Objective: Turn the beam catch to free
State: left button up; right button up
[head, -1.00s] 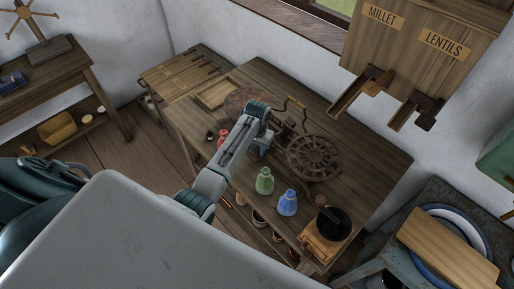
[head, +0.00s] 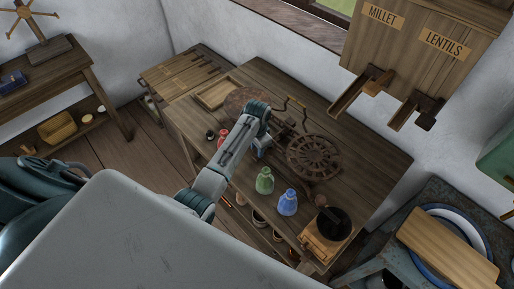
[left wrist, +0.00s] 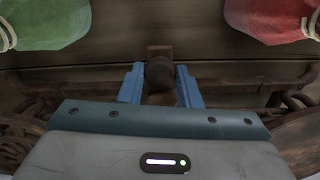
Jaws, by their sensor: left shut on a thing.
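My left gripper (head: 264,152) is low over the wooden table, beside a dark mechanism with a spoked wheel (head: 314,157). In the left wrist view, its two blue fingers (left wrist: 160,76) stand either side of a small dark rounded knob (left wrist: 160,71), which I take for the beam catch. The gripper is shut on this knob. A brownish block shows just behind the knob, and a dark bar runs across behind the fingers. In the head view my arm and gripper hide the knob. My right gripper is not in view.
A wooden bin box (head: 425,55) with chutes hangs above right.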

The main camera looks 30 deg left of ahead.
pick_arm(q)
jog(key=shift+r+m, duration=0.1)
jog(key=shift+m, duration=1.4)
jog(key=shift+w, duration=0.1)
jog(key=o, duration=1)
jog(key=shift+c, duration=0.2)
